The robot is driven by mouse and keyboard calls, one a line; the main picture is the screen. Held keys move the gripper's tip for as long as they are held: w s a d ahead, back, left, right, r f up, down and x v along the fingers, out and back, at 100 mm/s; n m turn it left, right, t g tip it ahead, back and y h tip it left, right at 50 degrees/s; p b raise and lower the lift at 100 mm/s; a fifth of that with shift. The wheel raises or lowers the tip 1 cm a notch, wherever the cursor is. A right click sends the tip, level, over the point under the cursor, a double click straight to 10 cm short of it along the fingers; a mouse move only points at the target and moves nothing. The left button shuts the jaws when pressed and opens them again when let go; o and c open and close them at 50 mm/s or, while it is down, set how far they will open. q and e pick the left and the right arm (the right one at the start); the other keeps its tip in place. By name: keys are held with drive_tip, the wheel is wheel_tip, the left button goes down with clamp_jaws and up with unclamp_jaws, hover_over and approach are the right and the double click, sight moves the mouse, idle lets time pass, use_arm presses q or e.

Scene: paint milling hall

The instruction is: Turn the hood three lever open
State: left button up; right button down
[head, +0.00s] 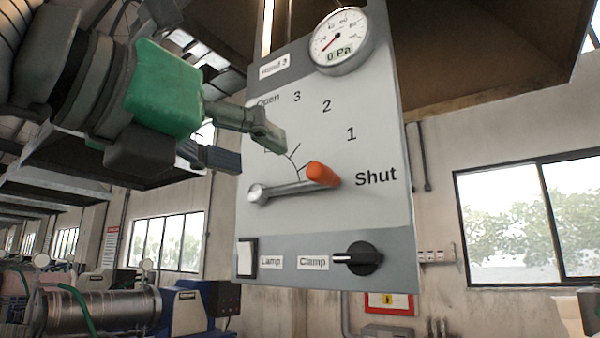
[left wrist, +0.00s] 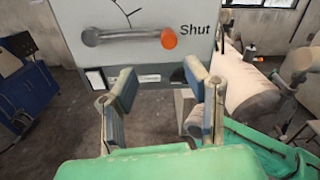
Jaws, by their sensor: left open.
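The grey hood panel (head: 330,222) carries a metal lever (head: 283,191) with an orange knob (head: 322,174). The lever lies nearly level, its knob toward the word Shut; the scale runs up through 1, 2 and 3 to Open. In the left wrist view the lever (left wrist: 125,38) and knob (left wrist: 169,38) show above the fingers. My green left gripper (head: 245,145) is at the panel's upper left, above and left of the knob. Its fingers (left wrist: 153,92) are apart with nothing between them. It is apart from the lever. My right gripper is not in view.
A round gauge (head: 341,42) reading 0 Pa sits at the panel's top. A Lamp switch (head: 247,259) and a black Clamp knob (head: 362,258) are below the lever. Milling machines (head: 100,305) stand at lower left. Windows (head: 530,222) are behind.

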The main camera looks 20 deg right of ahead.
sight(312, 171)
use_arm(q)
drive_tip(key=x, duration=0.3)
drive_tip(key=s+d+x, duration=0.1)
drive_tip(key=x, duration=0.3)
drive_tip(key=p+x, duration=0.1)
drive_tip(key=x, duration=0.2)
drive_tip(key=shift+s+d+f, duration=0.1)
drive_tip(key=shift+s+d, duration=0.05)
drive_tip(key=shift+d, duration=0.35)
drive_tip(key=shift+w+d, duration=0.2)
drive_tip(key=shift+w, duration=0.05)
drive_tip(key=shift+w+a, duration=0.2)
drive_tip(key=shift+a, duration=0.95)
drive_tip(key=shift+s+a, duration=0.1)
drive_tip(key=shift+c, duration=1.3)
clamp_jaws()
drive_tip(key=shift+s+d, duration=0.35)
drive_tip(key=shift+d, duration=0.1)
drive_tip(key=shift+w, duration=0.1)
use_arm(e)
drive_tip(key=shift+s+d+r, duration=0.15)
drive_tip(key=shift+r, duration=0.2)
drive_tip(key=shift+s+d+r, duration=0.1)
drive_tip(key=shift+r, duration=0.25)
